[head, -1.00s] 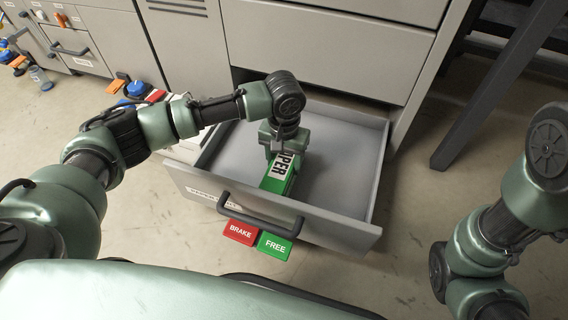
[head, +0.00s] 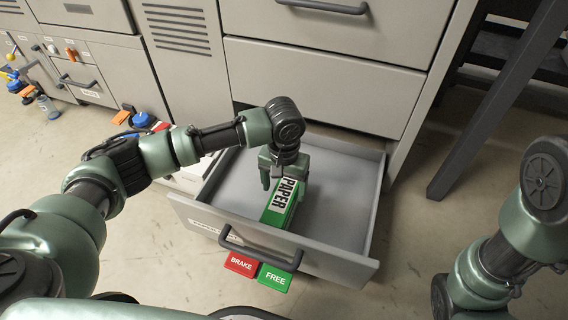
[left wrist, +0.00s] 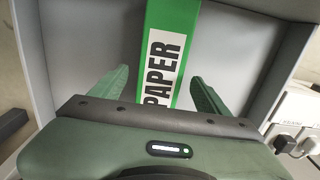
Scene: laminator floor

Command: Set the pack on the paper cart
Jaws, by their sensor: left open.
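The pack (head: 281,205) is a green box with a white label reading PAPER. It lies in the open grey drawer (head: 345,244), near its middle. My left gripper (head: 283,178) is over the far end of the pack, open, with a finger on each side. In the left wrist view the pack (left wrist: 172,25) runs between the two spread fingers (left wrist: 159,76), with a gap visible on both sides. My right arm shows at the right edge, but its gripper is out of the picture.
A red BRAKE pedal (head: 241,264) and a green FREE pedal (head: 274,277) stick out below the drawer handle (head: 258,249). Grey cabinets stand behind. A dark slanted post (head: 490,110) is at the right. Small coloured items lie on the floor at far left. Floor at right is open.

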